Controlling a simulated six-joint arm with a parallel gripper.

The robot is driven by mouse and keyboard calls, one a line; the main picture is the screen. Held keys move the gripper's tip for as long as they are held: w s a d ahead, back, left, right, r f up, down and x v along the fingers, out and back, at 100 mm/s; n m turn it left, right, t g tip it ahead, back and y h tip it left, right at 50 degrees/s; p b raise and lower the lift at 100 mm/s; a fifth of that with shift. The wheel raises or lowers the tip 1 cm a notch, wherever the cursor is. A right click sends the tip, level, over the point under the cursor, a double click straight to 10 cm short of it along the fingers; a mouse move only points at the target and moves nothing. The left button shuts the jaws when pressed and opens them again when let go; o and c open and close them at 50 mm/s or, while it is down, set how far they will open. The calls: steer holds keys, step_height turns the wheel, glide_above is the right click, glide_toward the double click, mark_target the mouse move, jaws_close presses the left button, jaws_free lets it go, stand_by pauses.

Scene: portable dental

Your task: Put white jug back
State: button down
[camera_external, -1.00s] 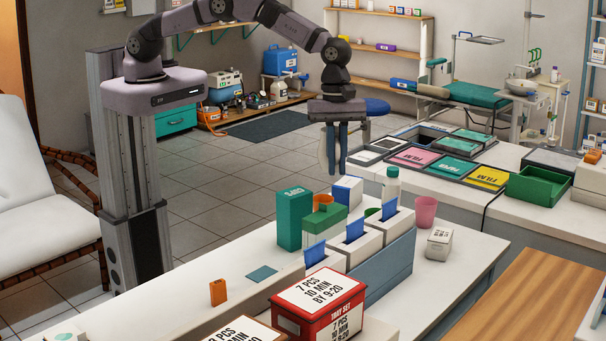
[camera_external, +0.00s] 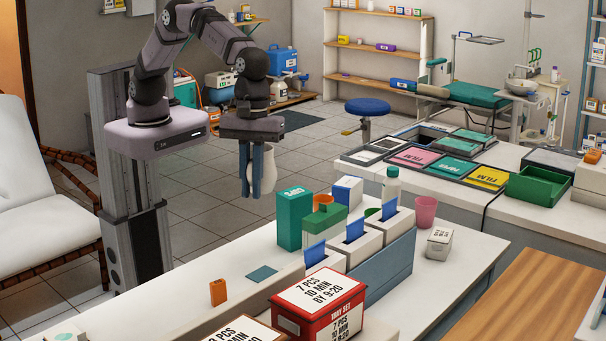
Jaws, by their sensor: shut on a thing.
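My gripper (camera_external: 251,192) points down with its blue fingers shut on the white jug (camera_external: 268,172). The jug hangs upright beside and partly behind the fingers, so its handle and grip point are hidden. Gripper and jug are in the air, behind and left of the green cups box (camera_external: 290,218). The floor shows behind and below them.
The long white counter (camera_external: 185,290) holds the green box, white dispensers (camera_external: 366,242), a pink cup (camera_external: 425,211), an orange block (camera_external: 218,292), a flat teal square (camera_external: 262,273) and a red tray-set box (camera_external: 320,303). The counter's left part has bare room.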

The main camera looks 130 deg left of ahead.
steer(key=shift+m, duration=0.3)
steer(key=shift+s+d+f+p, duration=0.35)
steer(key=shift+d+f, duration=0.2)
steer(key=shift+f, duration=2.95)
steer(key=shift+s+d+f+p, duration=0.4)
steer(key=shift+d+f, duration=0.1)
steer(key=shift+f, duration=3.05)
steer(key=shift+s+d+f+p, duration=0.35)
steer(key=shift+d+f, duration=0.2)
steer(key=shift+f, duration=2.95)
steer(key=shift+f, duration=0.15)
steer(key=c, duration=1.8)
jaws_free()
